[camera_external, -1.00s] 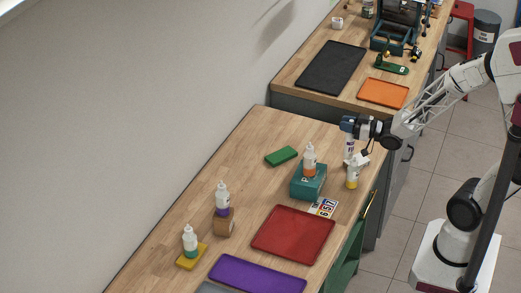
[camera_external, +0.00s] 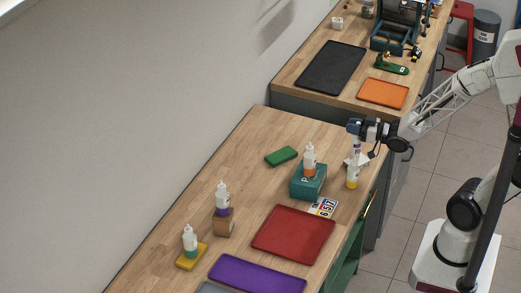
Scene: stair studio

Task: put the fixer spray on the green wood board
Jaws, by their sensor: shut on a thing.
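The green wood board (camera_external: 281,156) lies flat on the wooden worktop, left of my gripper, with its top bare. My gripper (camera_external: 355,132) is at the right side of the worktop. It is shut on a slim white and purple container (camera_external: 357,149), which I take to be the fixer spray. The container hangs below the gripper and its lower part is hidden or too small to read. A white bottle with a yellow band (camera_external: 352,174) stands just below it in the picture.
A bottle with an orange band (camera_external: 309,160) stands on a teal box (camera_external: 308,185), between gripper and board side. Other bottles stand on a brown block (camera_external: 223,224) and a yellow board (camera_external: 191,258). Red (camera_external: 292,236) and purple (camera_external: 257,274) trays lie in front. Worktop around the green board is clear.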

